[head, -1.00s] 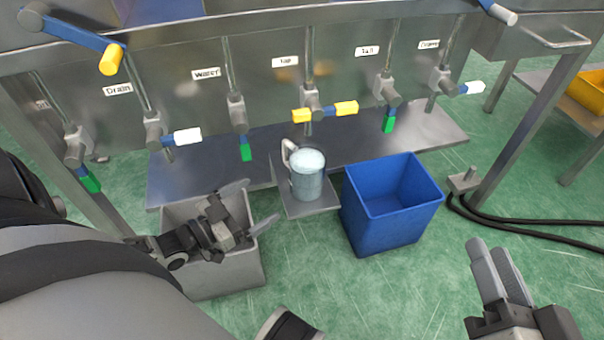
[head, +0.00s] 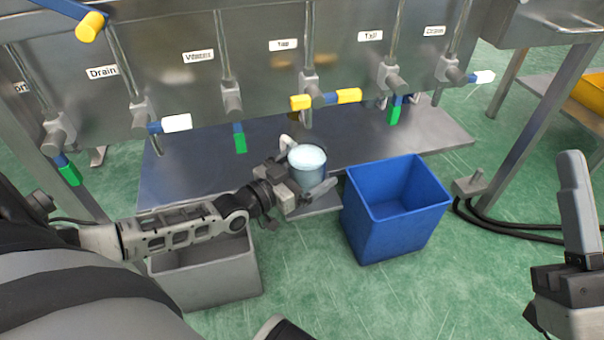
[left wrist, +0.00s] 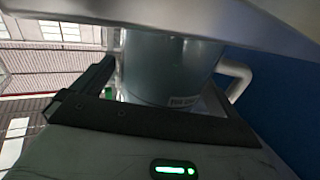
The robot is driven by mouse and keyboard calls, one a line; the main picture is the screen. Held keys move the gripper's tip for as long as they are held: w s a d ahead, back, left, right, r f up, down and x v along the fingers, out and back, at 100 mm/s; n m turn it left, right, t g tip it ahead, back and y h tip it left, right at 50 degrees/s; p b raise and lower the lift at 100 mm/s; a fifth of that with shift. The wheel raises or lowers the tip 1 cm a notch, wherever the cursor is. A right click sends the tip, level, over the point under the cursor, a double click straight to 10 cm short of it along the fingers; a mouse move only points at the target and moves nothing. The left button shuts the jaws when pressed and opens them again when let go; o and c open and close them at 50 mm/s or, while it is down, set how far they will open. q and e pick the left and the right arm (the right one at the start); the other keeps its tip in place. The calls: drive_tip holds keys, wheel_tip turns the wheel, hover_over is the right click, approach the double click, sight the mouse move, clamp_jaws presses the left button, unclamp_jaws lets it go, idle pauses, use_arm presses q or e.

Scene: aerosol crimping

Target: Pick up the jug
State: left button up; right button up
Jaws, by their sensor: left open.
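The jug (head: 307,160) is a grey-blue cylinder with a pale top and a light handle. It stands upright on a small metal shelf (head: 318,210) below the valve panel. My left gripper (head: 303,184) is open at the near side of the jug, with one finger in front of it; the other finger is mostly hidden. In the left wrist view the jug wall (left wrist: 165,68) fills the space just ahead of the gripper, with its handle (left wrist: 238,78) to the right. I cannot tell whether they touch. My right gripper (head: 577,205) is far from the jug, at the right edge.
A blue bin (head: 395,215) stands just right of the jug. A grey bin (head: 205,270) lies under my left forearm. Several valves with coloured handles hang above, including a yellow-ended one (head: 325,99) over the jug. Black hoses (head: 530,217) run along the floor at right.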

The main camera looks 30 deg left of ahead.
use_arm(q)
drive_tip(key=shift+w+d, duration=0.1)
drive_tip(key=shift+w, duration=0.25)
drive_tip(key=c, duration=1.2)
drive_tip(key=shift+r, duration=0.15)
drive_tip(key=c, duration=0.3)
